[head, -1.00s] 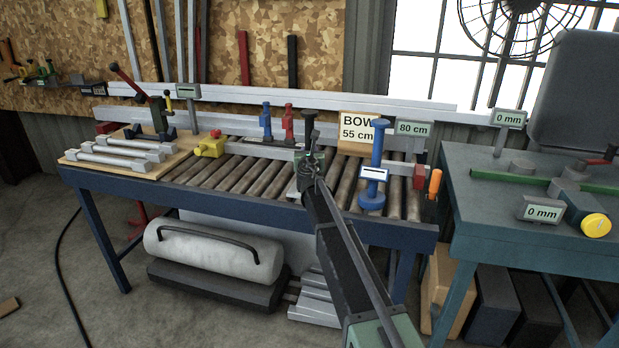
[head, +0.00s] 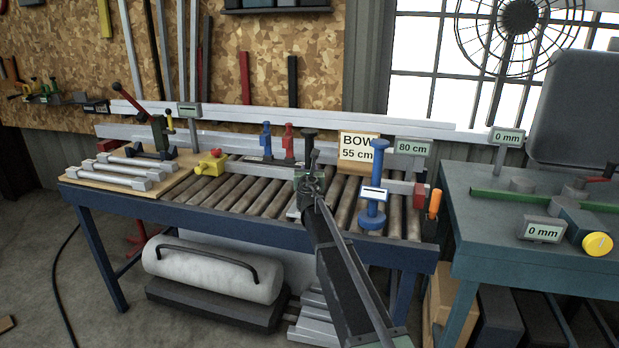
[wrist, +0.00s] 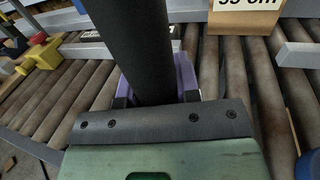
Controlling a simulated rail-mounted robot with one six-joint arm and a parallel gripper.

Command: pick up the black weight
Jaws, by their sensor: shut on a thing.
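The black weight (head: 309,139) is an upright dark spool shape over the roller bench, left of a similar blue weight (head: 375,183). My gripper (head: 312,172) is at the black weight and hides its lower part in the head view. In the wrist view the black weight (wrist: 131,45) is a thick dark post rising between the purple finger pads of my gripper (wrist: 155,85). The jaws are shut on it. Its base is hidden, so I cannot tell whether it touches the rollers.
The blue weight stands close on the right. A sign reading "BOW 55 cm" (head: 358,147) is behind. Bare rollers (head: 250,186) lie left of my gripper.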

